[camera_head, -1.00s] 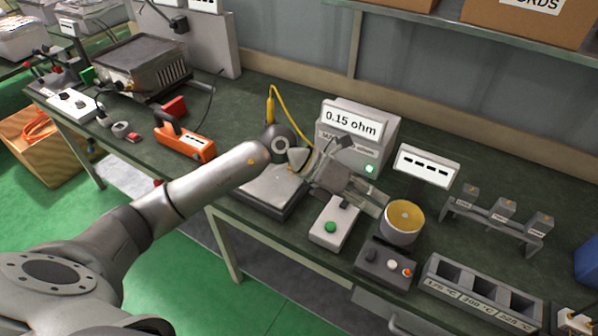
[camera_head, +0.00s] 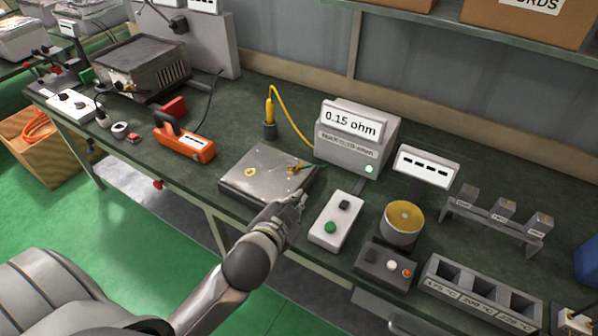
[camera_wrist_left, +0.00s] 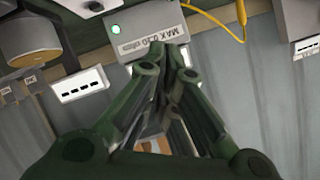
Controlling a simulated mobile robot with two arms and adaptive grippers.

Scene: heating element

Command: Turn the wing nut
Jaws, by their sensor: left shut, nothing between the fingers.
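A small brass piece that looks like the wing nut (camera_head: 295,168) stands on the right part of a flat grey metal plate (camera_head: 262,165). A round yellow mark (camera_head: 250,172) is on the plate's left part. My left gripper (camera_head: 301,198) is at the plate's front right corner, a little in front of the brass piece and apart from it. In the left wrist view its dark fingers (camera_wrist_left: 168,52) are shut with nothing between them. The wing nut does not show in the wrist view. My right gripper is not in view.
A meter box (camera_head: 362,140) reading 0.15 ohm stands behind the plate; a yellow probe (camera_head: 269,110) and cable are left of it. A green-button box (camera_head: 336,222) and a brass-topped cylinder (camera_head: 403,217) stand to the right. An orange device (camera_head: 184,140) lies left.

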